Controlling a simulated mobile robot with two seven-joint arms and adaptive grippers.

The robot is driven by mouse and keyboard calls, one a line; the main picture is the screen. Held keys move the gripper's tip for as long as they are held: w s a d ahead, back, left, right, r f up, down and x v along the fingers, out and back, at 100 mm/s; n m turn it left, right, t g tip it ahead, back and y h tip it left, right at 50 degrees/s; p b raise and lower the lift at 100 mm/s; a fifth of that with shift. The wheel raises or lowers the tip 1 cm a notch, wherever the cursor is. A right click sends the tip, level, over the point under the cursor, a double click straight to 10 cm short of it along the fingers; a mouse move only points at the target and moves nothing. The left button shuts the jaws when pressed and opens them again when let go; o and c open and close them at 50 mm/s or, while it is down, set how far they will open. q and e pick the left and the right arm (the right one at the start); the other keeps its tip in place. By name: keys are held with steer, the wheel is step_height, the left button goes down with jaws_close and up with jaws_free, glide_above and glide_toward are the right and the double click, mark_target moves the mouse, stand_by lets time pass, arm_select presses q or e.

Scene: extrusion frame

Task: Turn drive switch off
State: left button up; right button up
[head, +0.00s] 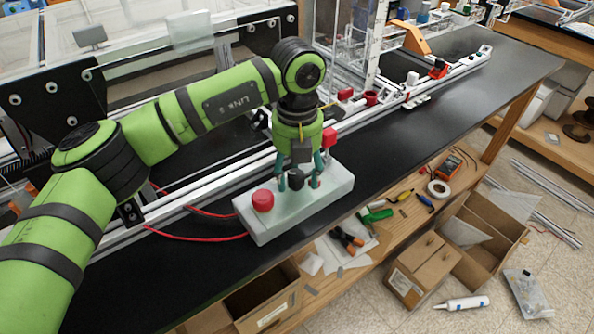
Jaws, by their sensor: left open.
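A white control box (262,227) lies on the black bench top. A round red button (263,200) sits on its left part. A black knob (296,180), likely the drive switch, stands on the box to the right of the button. My left gripper (299,185) points down over the box with its teal fingers apart, one on each side of the knob. I cannot tell whether the fingers touch it. A small red part (316,183) shows by the right finger, partly hidden. The knob's setting cannot be read. My right gripper is not in view.
Red cables (200,237) run left from the box along the bench. An aluminium rail (220,187) with machine parts lies behind it. The black bench top (400,160) is clear to the right. Tools and cardboard boxes (424,268) lie below.

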mark_target(298, 175)
arm_select(q)
step_height(298, 175, up, 12)
stand_by(0.5)
